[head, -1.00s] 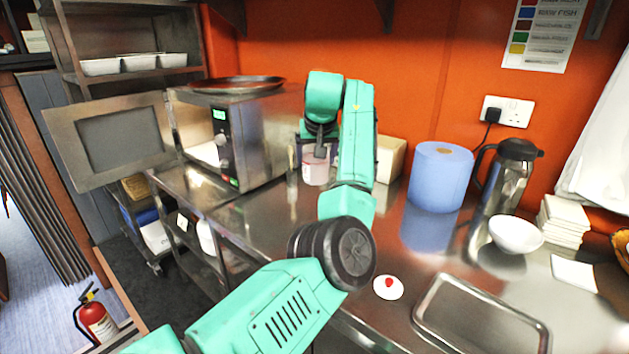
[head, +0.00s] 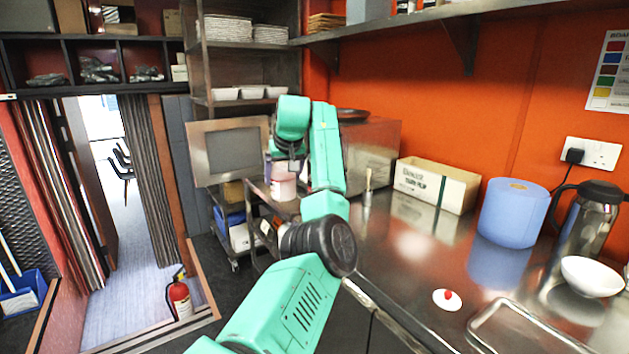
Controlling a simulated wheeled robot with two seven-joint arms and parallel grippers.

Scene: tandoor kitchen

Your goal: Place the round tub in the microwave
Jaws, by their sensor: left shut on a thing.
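The round tub (head: 284,184) is pinkish-white and hangs upright in my left gripper (head: 284,163), which is shut on it. The fingertips are partly hidden by the wrist and the tub's upper part. The microwave (head: 372,146) is a steel box on the counter at the back. Its door (head: 228,152) stands wide open to the left. In the picture the tub is between the open door and the microwave body, over the counter's left end. My left arm hides the microwave's front and opening. My right gripper is not in view.
A dark round pan (head: 352,114) lies on the microwave. A cardboard box (head: 436,184), a blue paper roll (head: 513,213), a steel flask (head: 588,222) and a white bowl (head: 592,277) stand along the counter. The middle of the counter is mostly clear.

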